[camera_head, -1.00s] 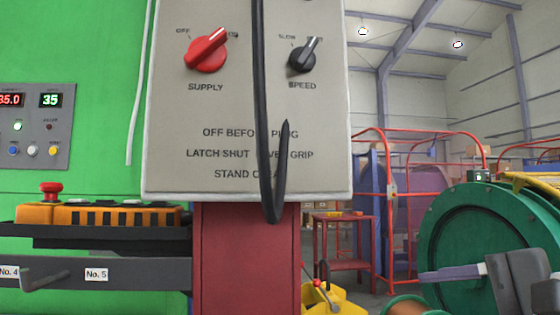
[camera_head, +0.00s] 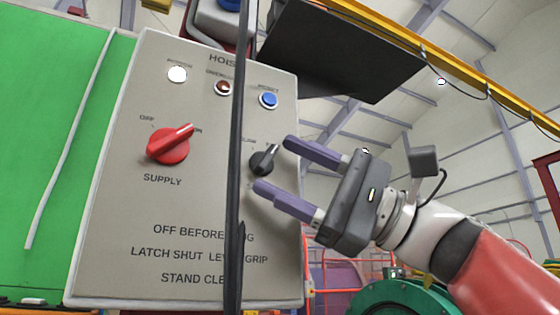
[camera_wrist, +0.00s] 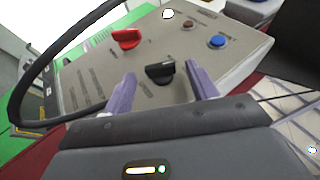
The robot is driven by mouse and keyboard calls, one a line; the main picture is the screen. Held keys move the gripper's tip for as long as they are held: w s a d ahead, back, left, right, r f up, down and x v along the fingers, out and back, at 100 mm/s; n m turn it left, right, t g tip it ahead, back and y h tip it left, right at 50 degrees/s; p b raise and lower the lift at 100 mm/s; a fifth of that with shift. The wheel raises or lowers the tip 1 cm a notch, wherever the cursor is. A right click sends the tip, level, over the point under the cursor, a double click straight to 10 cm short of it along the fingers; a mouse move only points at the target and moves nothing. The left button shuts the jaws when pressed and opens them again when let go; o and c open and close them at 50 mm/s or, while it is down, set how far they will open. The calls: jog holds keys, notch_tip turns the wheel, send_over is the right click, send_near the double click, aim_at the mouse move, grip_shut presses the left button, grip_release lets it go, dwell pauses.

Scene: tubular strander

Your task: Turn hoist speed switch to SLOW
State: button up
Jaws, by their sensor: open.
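The hoist speed switch (camera_head: 262,160) is a small black rotary knob on the right side of the grey hoist panel (camera_head: 190,205). Its pointer tilts to the upper right, away from the SLOW label (camera_head: 248,140) at its upper left. In the wrist view the black knob (camera_wrist: 160,72) lies between my two purple fingers. My gripper (camera_head: 274,166) is open, one finger above and one below the knob in the head view. I cannot tell whether either finger touches it. The label at the knob's right is hidden.
A red SUPPLY knob (camera_head: 169,145) points toward ON at the panel's left. A black cable (camera_head: 235,190) hangs down the panel, just left of the speed knob. A blue button (camera_head: 269,100) and a red lamp (camera_head: 223,87) sit above. A dark plate (camera_head: 340,50) overhangs at upper right.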

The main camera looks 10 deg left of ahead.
jog(key=shift+s+a+r, duration=0.1)
jog(key=shift+a+r, duration=0.25)
jog(key=shift+a, duration=0.3)
jog(key=c, duration=1)
